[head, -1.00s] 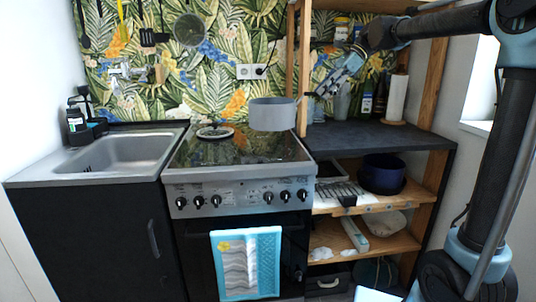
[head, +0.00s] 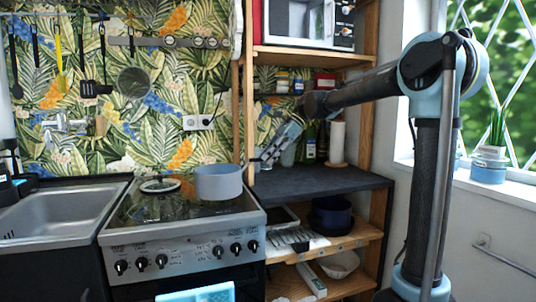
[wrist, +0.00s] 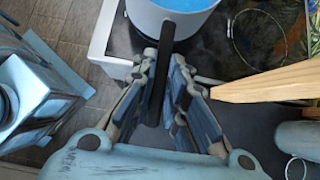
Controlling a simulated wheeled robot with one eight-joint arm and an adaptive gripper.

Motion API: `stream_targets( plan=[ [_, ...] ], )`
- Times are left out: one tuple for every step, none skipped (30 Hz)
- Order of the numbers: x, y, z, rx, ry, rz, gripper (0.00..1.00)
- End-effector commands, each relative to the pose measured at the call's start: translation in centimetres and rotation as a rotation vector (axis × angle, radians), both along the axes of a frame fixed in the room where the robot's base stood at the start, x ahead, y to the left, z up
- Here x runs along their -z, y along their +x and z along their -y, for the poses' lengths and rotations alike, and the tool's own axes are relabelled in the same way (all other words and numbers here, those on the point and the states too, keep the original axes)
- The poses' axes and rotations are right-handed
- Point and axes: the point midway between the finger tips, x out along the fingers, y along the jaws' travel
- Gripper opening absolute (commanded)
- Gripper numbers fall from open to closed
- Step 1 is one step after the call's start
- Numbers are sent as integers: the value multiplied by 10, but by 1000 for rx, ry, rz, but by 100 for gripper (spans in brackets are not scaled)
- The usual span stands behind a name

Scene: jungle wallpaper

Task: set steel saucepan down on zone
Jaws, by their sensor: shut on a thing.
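The steel saucepan (head: 218,184), grey with a pale blue inside in the wrist view (wrist: 172,8), is upright over the right part of the black glass hob (head: 150,208). I cannot tell whether its base touches the glass. My gripper (head: 268,158) is to the right of the pan, shut on its dark handle (wrist: 161,62), which runs between the fingers in the wrist view. A thin ring (wrist: 234,38) on the glass marks a cooking zone to the right of the pan there. Any zone under the pan is hidden.
A glass lid (head: 160,185) lies on the hob left of the pan. A wooden shelf post (head: 248,100) stands close to my gripper. The dark shelf top (head: 310,182) is mostly clear in front, with bottles behind. The sink (head: 60,208) is left.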

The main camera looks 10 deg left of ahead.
Motion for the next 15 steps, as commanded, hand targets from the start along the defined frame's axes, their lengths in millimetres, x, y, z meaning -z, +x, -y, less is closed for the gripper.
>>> stream_targets(
  plan=[
    [1, 0, 0, 0, 2, -1, 0],
    [2, 0, 0, 0, 2, -1, 0],
    [5, 0, -1, 0, 2, -1, 0],
    [8, 0, 0, 0, 2, -1, 0],
    [11, 0, 0, 0, 2, -1, 0],
    [15, 0, 0, 0, 2, -1, 0],
    [19, 0, 0, 0, 2, -1, 0],
    [23, 0, 0, 0, 2, -1, 0],
    [28, 0, -1, 0, 2, -1, 0],
    [31, 0, -1, 0, 2, -1, 0],
    [34, 0, -1, 0, 2, -1, 0],
    [38, 0, -1, 0, 2, -1, 0],
    [39, 0, -1, 0, 2, -1, 0],
    [40, 0, 0, 0, 2, -1, 0],
    [41, 0, -1, 0, 2, -1, 0]
  ],
)
